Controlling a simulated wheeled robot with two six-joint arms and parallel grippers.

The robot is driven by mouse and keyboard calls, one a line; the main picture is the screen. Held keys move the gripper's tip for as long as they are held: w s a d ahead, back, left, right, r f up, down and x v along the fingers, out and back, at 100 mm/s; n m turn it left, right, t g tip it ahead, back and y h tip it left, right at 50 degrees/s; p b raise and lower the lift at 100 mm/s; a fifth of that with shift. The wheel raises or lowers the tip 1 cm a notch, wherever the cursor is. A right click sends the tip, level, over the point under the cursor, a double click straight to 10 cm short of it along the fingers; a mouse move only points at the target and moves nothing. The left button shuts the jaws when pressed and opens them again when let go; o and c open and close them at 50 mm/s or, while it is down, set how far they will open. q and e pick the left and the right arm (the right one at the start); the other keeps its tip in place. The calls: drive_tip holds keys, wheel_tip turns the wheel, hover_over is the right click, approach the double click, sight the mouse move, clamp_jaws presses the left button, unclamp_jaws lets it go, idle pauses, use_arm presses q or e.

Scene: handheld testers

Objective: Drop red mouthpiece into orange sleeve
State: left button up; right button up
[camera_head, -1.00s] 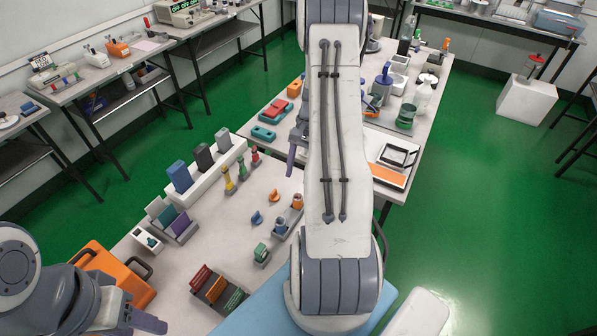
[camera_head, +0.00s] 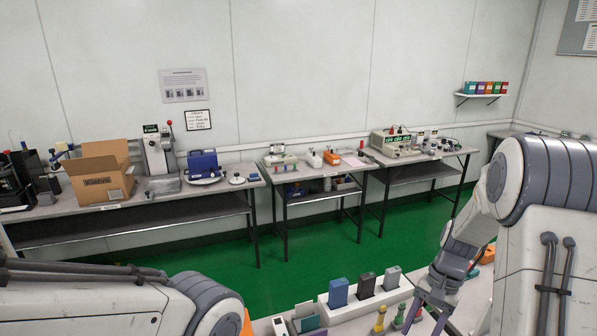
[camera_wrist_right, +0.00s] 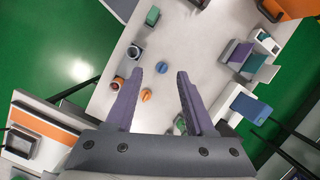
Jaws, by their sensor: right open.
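My right gripper (camera_wrist_right: 153,97) is open and empty, above the pale table. It also shows in the head view (camera_head: 428,312), at the lower right. The red mouthpiece (camera_head: 418,312) seems to show as a small red bit by its fingers, mostly hidden. In the wrist view, a small grey holder with an orange part (camera_wrist_right: 118,81), perhaps the orange sleeve, sits left of the left finger. A loose orange piece (camera_wrist_right: 146,95) lies between the fingers, below them on the table. My left gripper is out of the head view; only its arm shows.
Yellow (camera_head: 379,320) and green (camera_head: 399,314) mouthpieces stand left of my right gripper in the head view. Behind them a white rack (camera_head: 362,308) holds blue, dark and grey testers. A dark round holder (camera_wrist_right: 134,50) stands farther out. Wall benches lie beyond the green floor.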

drive_tip(key=s+a+r+n+h, duration=0.1)
drive_tip(key=s+a+r+n, duration=0.25)
drive_tip(key=a, duration=0.35)
drive_tip(key=s+a+r+n+t, duration=0.1)
drive_tip(key=s+a+r+n, duration=0.25)
drive_tip(key=a, duration=0.35)
drive_tip(key=s+a+r+n+h, duration=0.1)
drive_tip(key=s+a+r+n, duration=0.1)
drive_tip(key=a+n, duration=0.35)
drive_tip(key=s+a+r+n, duration=0.1)
drive_tip(key=s+a+n, duration=0.3)
drive_tip(key=s, duration=0.5)
drive_tip(key=shift+s+a+r+n+t, duration=0.3)
drive_tip(key=shift+a+n+t, duration=0.1)
drive_tip(key=shift+a, duration=0.4)
